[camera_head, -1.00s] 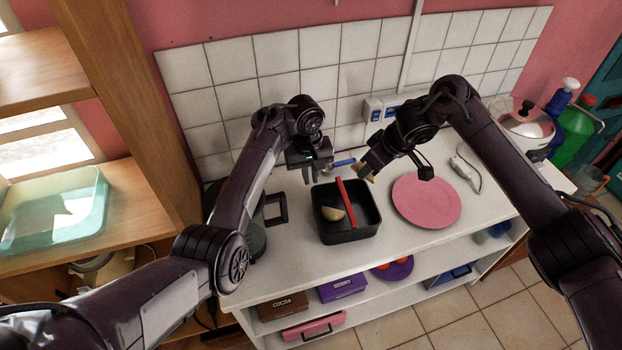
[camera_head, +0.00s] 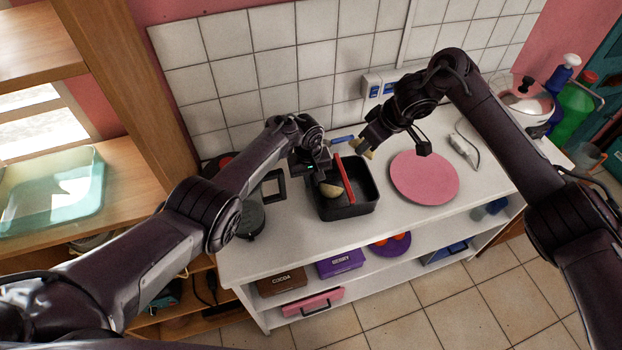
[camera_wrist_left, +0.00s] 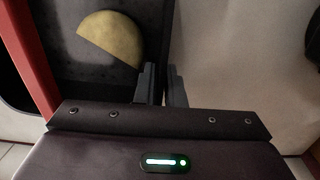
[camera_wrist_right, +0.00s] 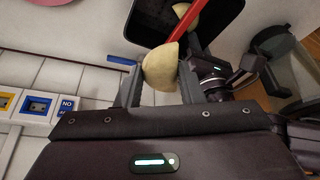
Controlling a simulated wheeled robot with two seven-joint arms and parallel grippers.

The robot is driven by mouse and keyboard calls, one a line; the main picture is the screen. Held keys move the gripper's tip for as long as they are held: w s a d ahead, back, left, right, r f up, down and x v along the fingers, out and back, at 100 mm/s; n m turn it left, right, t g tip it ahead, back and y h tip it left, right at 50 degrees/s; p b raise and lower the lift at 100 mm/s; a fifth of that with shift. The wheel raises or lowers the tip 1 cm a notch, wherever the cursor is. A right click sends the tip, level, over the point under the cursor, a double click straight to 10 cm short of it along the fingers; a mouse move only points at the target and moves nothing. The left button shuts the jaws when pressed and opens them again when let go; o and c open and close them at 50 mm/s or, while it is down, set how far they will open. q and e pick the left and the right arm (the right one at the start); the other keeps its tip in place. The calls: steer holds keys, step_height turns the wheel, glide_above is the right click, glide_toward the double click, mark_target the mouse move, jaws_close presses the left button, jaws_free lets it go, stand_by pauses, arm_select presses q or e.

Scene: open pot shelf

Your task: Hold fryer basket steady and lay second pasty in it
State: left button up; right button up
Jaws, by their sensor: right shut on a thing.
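The black fryer basket (camera_head: 352,211) stands on the white counter with a red bar (camera_head: 346,178) across its top. One tan half-round pasty (camera_head: 331,191) lies inside, at left; it also shows in the left wrist view (camera_wrist_left: 112,38). My left gripper (camera_wrist_left: 162,85) is at the basket's left wall, its fingers close together with one on each side of the wall edge. Whether they clamp it is unclear. My right gripper (camera_wrist_right: 160,88) is shut on a second pasty (camera_wrist_right: 160,68), held beyond the basket's far right corner, outside the basket.
A pink round plate (camera_head: 425,178) lies right of the basket. A dark pan-like thing (camera_head: 250,218) with a handle stands at left. A blue-handled thing (camera_head: 342,139) lies behind the basket. Wall sockets (camera_head: 378,88) and tiles are close behind my right gripper.

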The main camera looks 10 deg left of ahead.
arm_select(q)
steer(key=shift+c, duration=0.4)
jaws_close()
arm_select(e)
steer(key=n, duration=0.1)
steer(key=a+n+g, duration=0.1)
steer(key=shift+s+n, duration=0.2)
steer(key=shift+n, duration=0.2)
steer(key=shift+r+n+g, duration=0.25)
steer(key=shift+n+g, duration=0.15)
steer(key=shift+n, duration=0.2)
steer(key=n, duration=0.1)
steer(key=r+n, duration=0.1)
steer(key=shift+w+d+r+n+g+y, duration=0.25)
steer(key=shift+w+d+n+g+y, duration=0.05)
steer(key=shift+d+g, duration=0.1)
steer(key=shift+d+f, duration=0.1)
steer(key=shift+f, duration=0.2)
step_height(320, 180, down, 9)
